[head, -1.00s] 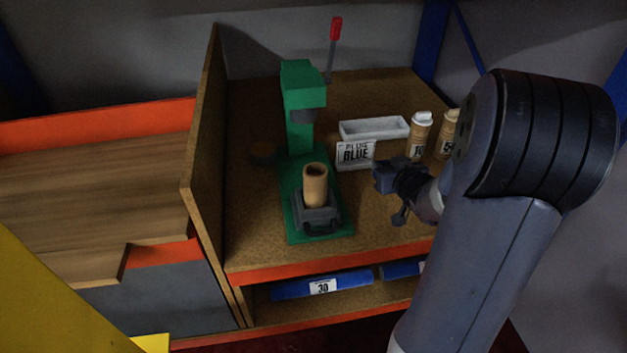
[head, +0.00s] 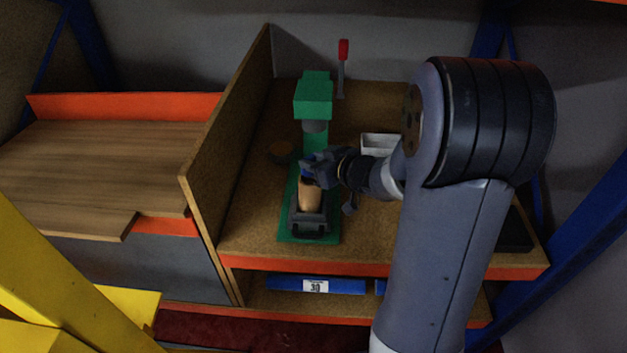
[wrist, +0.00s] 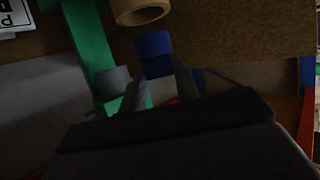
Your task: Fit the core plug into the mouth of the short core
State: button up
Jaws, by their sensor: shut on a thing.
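The short core (head: 311,197) is a tan tube standing upright in a dark clamp (head: 309,222) on the green press base. The wrist view shows its round open mouth (wrist: 143,14), cut off by the top edge. The core plug (wrist: 153,48) is a blue cylinder. My gripper (wrist: 162,82) is shut on the plug, with a finger on each side of it. In the head view my gripper (head: 314,172) is at the top of the core and hides its mouth. The plug is beside the mouth in the wrist view; I cannot tell whether they touch.
The green press (head: 314,97) with a red-tipped lever (head: 343,50) stands behind the core. A brown wooden divider (head: 226,140) is at left. A white bin (head: 380,144) sits behind my arm. A blue roll tagged 30 (head: 316,285) lies on the shelf below.

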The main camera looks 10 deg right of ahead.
jog(key=shift+d+f+b, duration=0.1)
jog(key=shift+f+b, duration=0.35)
jog(key=shift+f, duration=1.9)
jog(key=shift+f, duration=0.15)
jog(key=o, duration=1)
jog(key=shift+c, duration=0.2)
jog(key=shift+s+d+r, duration=0.15)
jog(key=shift+s+r, duration=0.1)
jog(key=shift+r, duration=0.1)
jog(key=p+v, duration=0.1)
jog(key=v, duration=1)
jog(key=shift+s, duration=0.2)
jog(key=shift+f, duration=0.1)
